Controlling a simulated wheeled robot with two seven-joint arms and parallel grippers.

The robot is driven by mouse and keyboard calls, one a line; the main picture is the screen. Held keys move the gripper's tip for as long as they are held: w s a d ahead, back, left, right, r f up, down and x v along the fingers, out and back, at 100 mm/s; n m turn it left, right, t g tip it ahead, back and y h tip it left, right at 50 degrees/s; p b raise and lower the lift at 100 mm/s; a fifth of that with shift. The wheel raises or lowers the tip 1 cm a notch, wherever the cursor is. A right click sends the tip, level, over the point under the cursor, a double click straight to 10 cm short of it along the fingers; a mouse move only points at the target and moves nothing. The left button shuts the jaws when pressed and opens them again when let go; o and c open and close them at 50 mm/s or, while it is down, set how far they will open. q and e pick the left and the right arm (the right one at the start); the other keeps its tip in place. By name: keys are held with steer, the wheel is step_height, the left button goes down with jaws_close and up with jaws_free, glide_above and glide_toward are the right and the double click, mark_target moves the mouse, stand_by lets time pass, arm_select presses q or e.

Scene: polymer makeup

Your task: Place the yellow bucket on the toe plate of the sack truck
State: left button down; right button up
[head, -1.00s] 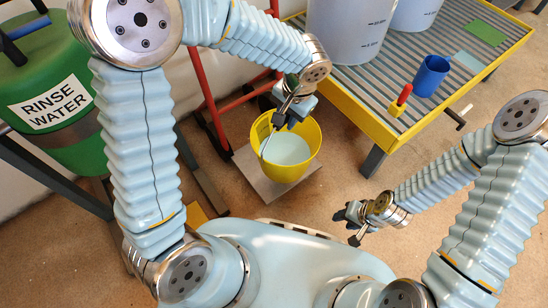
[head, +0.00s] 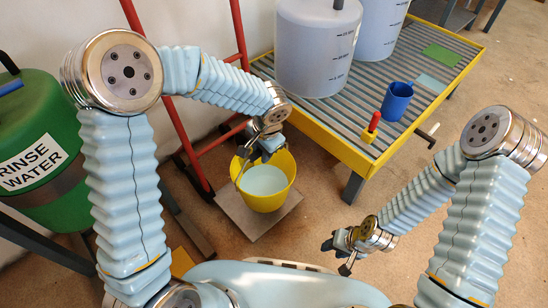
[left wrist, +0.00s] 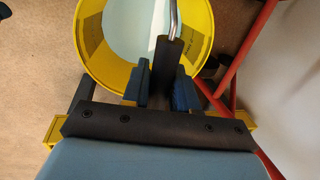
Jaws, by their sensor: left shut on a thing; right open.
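The yellow bucket (head: 266,204), with pale liquid inside, is upright over the grey toe plate (head: 256,228) of the red sack truck (head: 179,108). Bare plate shows around its left, front and right; I cannot tell whether its base touches the plate. My left gripper (head: 267,147) is above the bucket, shut on the handle. In the left wrist view the fingers (left wrist: 163,88) close around the dark handle grip (left wrist: 168,58), and the bucket's wall (left wrist: 91,38) shows beyond. My right gripper (head: 342,250) is open and empty, low to the right of the bucket.
A yellow-edged ribbed table (head: 340,110) carries large translucent tanks (head: 318,50), a blue mug (head: 396,101) and a red-handled tool (head: 373,124). A green rinse-water barrel (head: 38,130) stands left. Open floor (head: 300,240) lies right of the plate.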

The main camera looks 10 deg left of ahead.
arm_select(q)
steer(key=w+a+f+b, duration=0.1)
steer(key=w+a+f, duration=0.2)
steer(key=f, duration=0.5)
steer(key=shift+a+f, duration=0.2)
steer(key=shift+f, duration=0.05)
steer(key=shift+f, duration=0.15)
steer(key=c, duration=0.9)
jaws_free()
